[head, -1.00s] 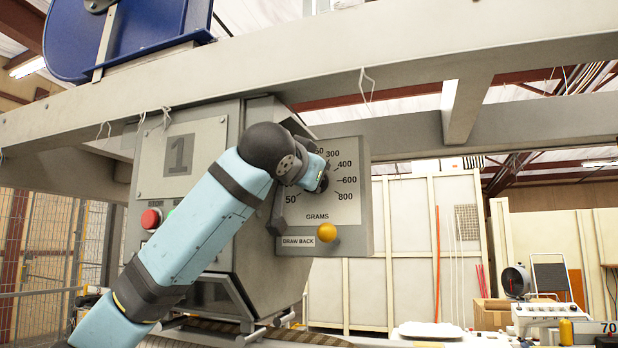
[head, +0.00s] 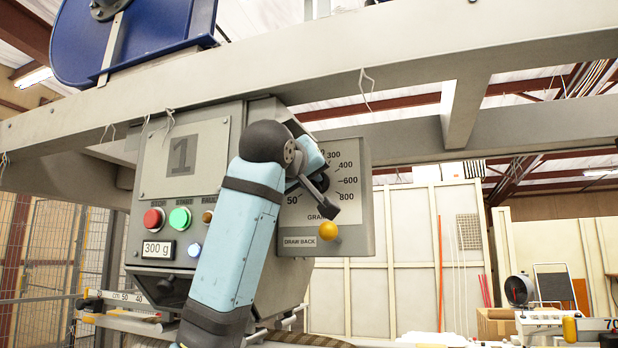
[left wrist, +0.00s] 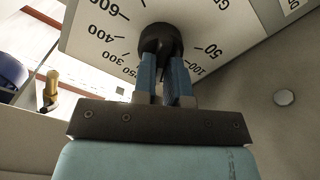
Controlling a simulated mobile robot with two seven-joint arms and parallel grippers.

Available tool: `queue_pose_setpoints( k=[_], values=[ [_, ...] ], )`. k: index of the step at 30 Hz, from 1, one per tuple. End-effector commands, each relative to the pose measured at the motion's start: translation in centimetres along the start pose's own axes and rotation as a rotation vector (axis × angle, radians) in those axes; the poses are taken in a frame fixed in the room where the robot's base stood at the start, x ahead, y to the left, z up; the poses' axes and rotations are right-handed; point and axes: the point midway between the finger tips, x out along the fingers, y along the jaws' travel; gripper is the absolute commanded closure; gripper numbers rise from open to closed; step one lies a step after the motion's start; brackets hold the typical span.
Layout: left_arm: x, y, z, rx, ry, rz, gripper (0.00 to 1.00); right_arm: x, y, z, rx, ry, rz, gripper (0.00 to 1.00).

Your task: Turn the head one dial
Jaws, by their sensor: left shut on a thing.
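The head one dial panel (head: 348,190) is a grey plate on the right of the machine head marked 1 (head: 181,155). Its scale runs from 50 to 800 grams. In the left wrist view the black dial knob (left wrist: 161,40) sits in the middle of the scale. My left gripper (left wrist: 162,66) is shut on this knob with its two blue fingers. In the head view my left gripper (head: 319,183) covers the knob and part of the scale. The dial's pointer setting cannot be read. A display (head: 158,250) on the head reads 300 g. My right gripper is not in view.
A yellow ball knob (head: 327,231) sits under the dial beside a DRAW BACK label (head: 299,241). A red button (head: 153,218) and a green button (head: 180,218) are left of my arm. A large beam (head: 420,60) crosses above. Open air lies right of the panel.

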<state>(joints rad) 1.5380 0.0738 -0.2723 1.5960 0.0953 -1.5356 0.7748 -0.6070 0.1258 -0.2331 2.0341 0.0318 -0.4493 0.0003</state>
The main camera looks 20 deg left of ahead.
Motion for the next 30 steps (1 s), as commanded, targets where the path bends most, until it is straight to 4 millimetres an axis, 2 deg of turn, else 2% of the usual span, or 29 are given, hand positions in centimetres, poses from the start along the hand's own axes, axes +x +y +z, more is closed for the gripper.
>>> queue_pose_setpoints(
  k=[16,30],
  values=[
    [0.0,0.0,0.1,-0.521,-0.005,0.002,1.0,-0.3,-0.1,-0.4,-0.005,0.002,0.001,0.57],
    [0.0,-0.1,0.1,-0.968,-0.004,0.0,1.0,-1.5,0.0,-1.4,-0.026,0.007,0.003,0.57]
  ],
)
